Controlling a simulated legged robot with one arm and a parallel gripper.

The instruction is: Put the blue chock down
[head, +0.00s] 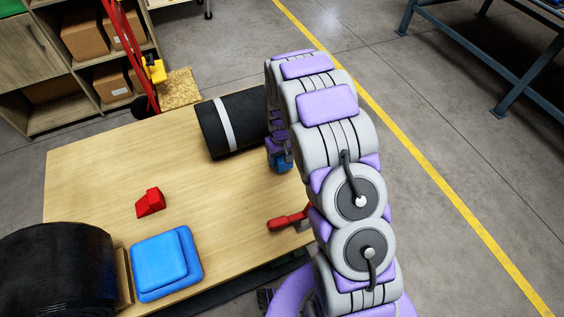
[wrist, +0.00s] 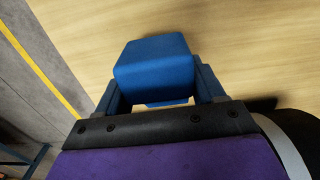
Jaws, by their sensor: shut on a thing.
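My gripper (wrist: 157,90) is shut on the blue chock (wrist: 155,62), which sits between its two fingers in the wrist view. The wooden table top lies behind the chock there; I cannot tell whether the chock touches it. In the head view my arm reaches to the table's far right part, and the blue chock (head: 284,163) shows only partly beside my gripper (head: 278,157). A black roll with a white band (head: 228,124) lies just left of it. My arm hides much of the gripper.
The wooden table (head: 100,178) bears a red chock (head: 150,202), a folded blue cloth or pad (head: 160,262), a big black roll (head: 55,262) and a red-handled tool (head: 288,220). The table's middle is clear. Shelves with boxes (head: 84,36) stand behind at left.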

